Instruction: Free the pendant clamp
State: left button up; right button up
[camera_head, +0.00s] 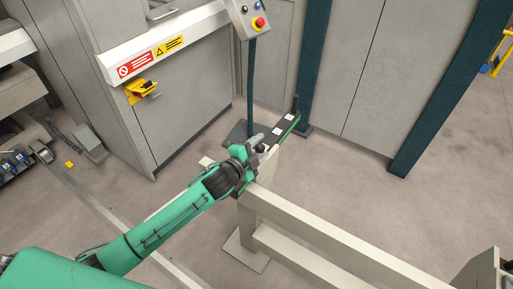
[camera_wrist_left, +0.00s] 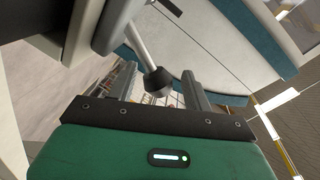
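In the left wrist view, a bright metal lever (camera_wrist_left: 142,48) with a dark knob (camera_wrist_left: 157,82) comes down from a grey body (camera_wrist_left: 119,20) at the top. I take this to be the clamp's handle. My left gripper (camera_wrist_left: 158,92) is open, its two grey fingers either side of the knob in the picture. Whether either finger touches it I cannot tell. The clamp there is mostly hidden by my gripper. My right gripper is not in view.
A beige rail (camera_head: 330,236) runs from the post to the lower right. A control box with a red button (camera_head: 259,22) stands on a dark pole behind. A grey cabinet (camera_head: 185,105) with a yellow fitting (camera_head: 138,90) is at left. Floor right of the rail is clear.

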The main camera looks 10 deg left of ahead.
pick_arm(q)
jog(key=shift+s, duration=0.1)
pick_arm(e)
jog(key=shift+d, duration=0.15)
pick_arm(q)
jog(key=shift+s, duration=0.2)
jog(key=b+v, duration=0.1)
jog(key=v, duration=1.2)
jog(key=shift+a, duration=0.25)
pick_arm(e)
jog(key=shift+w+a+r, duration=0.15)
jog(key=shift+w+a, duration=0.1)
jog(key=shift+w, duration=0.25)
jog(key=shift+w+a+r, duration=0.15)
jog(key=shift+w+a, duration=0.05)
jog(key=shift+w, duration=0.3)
pick_arm(q)
jog(key=shift+s+r, duration=0.1)
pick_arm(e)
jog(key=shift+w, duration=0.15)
